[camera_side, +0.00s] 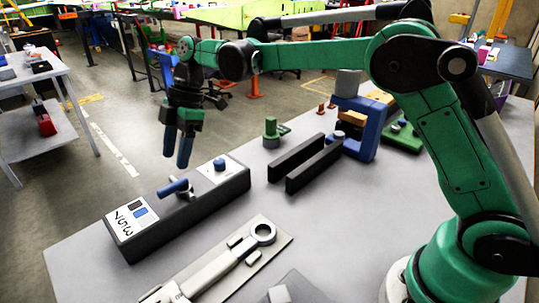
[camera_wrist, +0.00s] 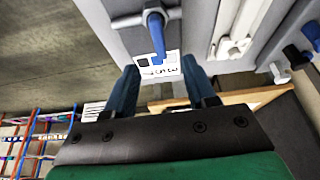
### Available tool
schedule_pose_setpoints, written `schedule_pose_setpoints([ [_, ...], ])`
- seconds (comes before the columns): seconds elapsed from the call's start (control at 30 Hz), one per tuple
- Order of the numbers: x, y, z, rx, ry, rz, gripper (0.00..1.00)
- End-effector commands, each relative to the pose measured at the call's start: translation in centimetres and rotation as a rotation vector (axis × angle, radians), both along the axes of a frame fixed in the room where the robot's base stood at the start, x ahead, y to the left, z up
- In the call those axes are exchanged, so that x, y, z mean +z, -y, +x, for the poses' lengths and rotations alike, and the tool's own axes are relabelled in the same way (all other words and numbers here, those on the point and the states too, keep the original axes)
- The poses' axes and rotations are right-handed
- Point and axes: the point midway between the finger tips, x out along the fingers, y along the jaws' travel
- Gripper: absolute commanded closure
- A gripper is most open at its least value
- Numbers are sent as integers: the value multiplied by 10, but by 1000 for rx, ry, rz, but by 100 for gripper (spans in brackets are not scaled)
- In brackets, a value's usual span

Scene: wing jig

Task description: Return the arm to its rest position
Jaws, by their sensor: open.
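My gripper (camera_side: 177,158) hangs in the air with its blue fingers pointing down, above the far side of the dark box. It is open and holds nothing. In the wrist view the two fingers of my gripper (camera_wrist: 161,75) stand apart, with the box's white label (camera_wrist: 158,66) showing between them. The dark box (camera_side: 205,207) lies on the table with a blue lever (camera_side: 173,187) on top. That blue lever also shows in the wrist view (camera_wrist: 156,32), just beyond the fingertips.
On the table (camera_side: 330,225) stand a pale wrench-like part (camera_side: 235,256) on a plate, two black rails (camera_side: 313,168), a green fixture (camera_side: 271,133) and a blue frame (camera_side: 366,128). A side table (camera_side: 58,75) is at left. Open air surrounds my gripper.

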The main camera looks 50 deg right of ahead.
Motion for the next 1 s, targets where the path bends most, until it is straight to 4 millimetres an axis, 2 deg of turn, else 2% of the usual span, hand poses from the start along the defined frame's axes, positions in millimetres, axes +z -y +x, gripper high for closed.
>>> schedule_pose_setpoints([
  [0.27,3,2,-2,-25,2,-5,50],
  [0.43,21,21,-18,-228,9,-35,50],
  [0.6,40,52,-51,-577,36,-54,50],
  [0.7,44,70,-75,-783,59,-46,50],
  [0.87,40,96,-115,-1100,102,4,50],
  [1.0,26,114,-144,-1337,140,72,50],
])
